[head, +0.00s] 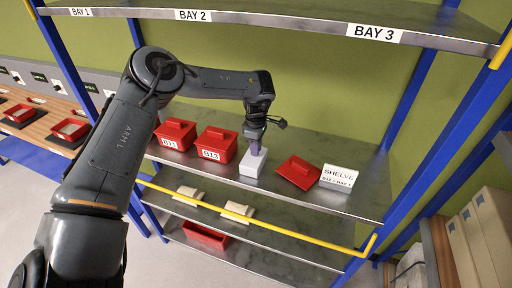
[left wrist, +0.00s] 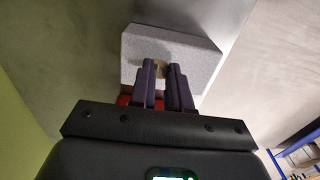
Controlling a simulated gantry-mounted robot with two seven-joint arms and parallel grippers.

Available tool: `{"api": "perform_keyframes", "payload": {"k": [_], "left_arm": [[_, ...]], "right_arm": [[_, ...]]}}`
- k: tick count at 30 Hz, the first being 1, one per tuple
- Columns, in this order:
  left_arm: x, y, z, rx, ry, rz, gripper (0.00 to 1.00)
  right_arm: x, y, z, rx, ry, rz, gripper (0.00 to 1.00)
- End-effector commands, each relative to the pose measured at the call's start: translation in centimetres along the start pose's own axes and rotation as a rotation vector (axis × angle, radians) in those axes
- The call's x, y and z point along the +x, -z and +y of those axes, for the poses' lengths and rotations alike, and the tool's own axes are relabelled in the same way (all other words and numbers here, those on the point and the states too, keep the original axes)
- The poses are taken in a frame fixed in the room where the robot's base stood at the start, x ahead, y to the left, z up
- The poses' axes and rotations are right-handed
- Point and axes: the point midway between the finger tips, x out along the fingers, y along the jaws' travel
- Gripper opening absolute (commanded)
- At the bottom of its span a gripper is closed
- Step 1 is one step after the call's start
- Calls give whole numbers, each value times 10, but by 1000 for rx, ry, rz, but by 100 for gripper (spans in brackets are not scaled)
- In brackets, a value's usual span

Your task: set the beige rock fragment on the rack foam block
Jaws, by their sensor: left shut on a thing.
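The rack foam block (head: 252,168) is a pale grey-white block on the middle shelf of the blue rack, right of two red bins. It also shows in the left wrist view (left wrist: 200,58), just beyond the fingertips. My left gripper (head: 254,149) points down right over the block. In the left wrist view its two dark fingers (left wrist: 165,75) are shut on the small beige rock fragment (left wrist: 162,66), of which only a little shows between the tips. The fragment is at or just above the block's top; I cannot tell if it touches. My right gripper is not in view.
Red bins labelled B11 (head: 175,134) and B13 (head: 216,145) stand left of the block. A red lid or tray (head: 298,172) and a white SHELVE sign (head: 338,178) stand to its right. A yellow rail (head: 255,228) runs along the front. The upper shelf (head: 290,20) overhangs.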

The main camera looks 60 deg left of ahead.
Motion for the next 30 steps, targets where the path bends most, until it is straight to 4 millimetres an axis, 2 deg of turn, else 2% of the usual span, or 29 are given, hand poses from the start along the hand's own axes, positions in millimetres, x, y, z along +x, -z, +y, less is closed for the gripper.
{"api": "perform_keyframes", "payload": {"k": [5,6,10,18,23,30], "left_arm": [[5,0,0,1,0,1,0],[3,0,0,0,0,1,23],[3,0,0,0,0,1,43],[2,0,0,0,0,1,43],[-4,0,0,0,-1,0,43],[-40,-1,1,2,-5,0,43]], "right_arm": [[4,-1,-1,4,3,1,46],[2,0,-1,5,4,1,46],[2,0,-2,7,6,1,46],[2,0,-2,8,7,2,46],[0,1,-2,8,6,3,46],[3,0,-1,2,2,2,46]]}}
